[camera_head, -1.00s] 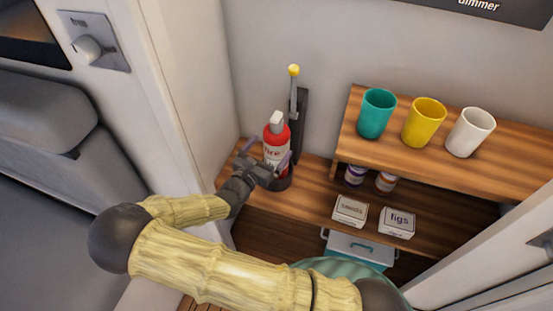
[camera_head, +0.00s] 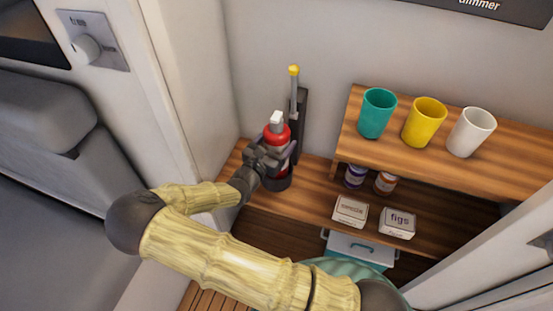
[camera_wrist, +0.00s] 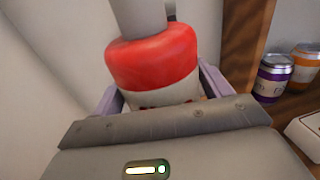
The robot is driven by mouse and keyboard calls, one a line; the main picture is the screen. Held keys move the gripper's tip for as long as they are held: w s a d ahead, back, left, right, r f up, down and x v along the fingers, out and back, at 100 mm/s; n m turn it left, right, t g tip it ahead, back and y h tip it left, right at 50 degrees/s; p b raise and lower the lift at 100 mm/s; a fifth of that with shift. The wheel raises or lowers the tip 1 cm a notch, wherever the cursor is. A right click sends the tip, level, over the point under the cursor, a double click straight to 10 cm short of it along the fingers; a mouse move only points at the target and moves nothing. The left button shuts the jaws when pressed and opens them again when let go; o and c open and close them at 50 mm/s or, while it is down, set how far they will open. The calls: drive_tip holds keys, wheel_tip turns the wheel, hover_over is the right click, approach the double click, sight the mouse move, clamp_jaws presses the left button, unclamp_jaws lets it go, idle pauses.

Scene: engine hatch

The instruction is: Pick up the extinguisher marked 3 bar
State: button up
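A red extinguisher (camera_head: 279,135) with a pale top stands upright in a dark round holder (camera_head: 279,183) on the wooden shelf. My gripper (camera_head: 275,158) is at its side, covering part of its body and label in the head view. In the wrist view the extinguisher's red shoulder (camera_wrist: 152,60) and pale band lie between my two purple fingers (camera_wrist: 160,92). The fingers are close along both sides; whether they press on it is unclear. No "3 bar" marking is readable; much of the label is hidden.
A lever with a yellow knob (camera_head: 294,71) stands just behind the extinguisher. A raised shelf to the right holds teal (camera_head: 377,114), yellow (camera_head: 424,122) and white (camera_head: 471,132) cups. A wall edge is close on the left.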

drive_tip(key=c, duration=1.4)
drive_tip(key=shift+r, duration=0.15)
clamp_jaws()
drive_tip(key=shift+r+p, duration=0.2)
drive_tip(key=shift+p, duration=0.2)
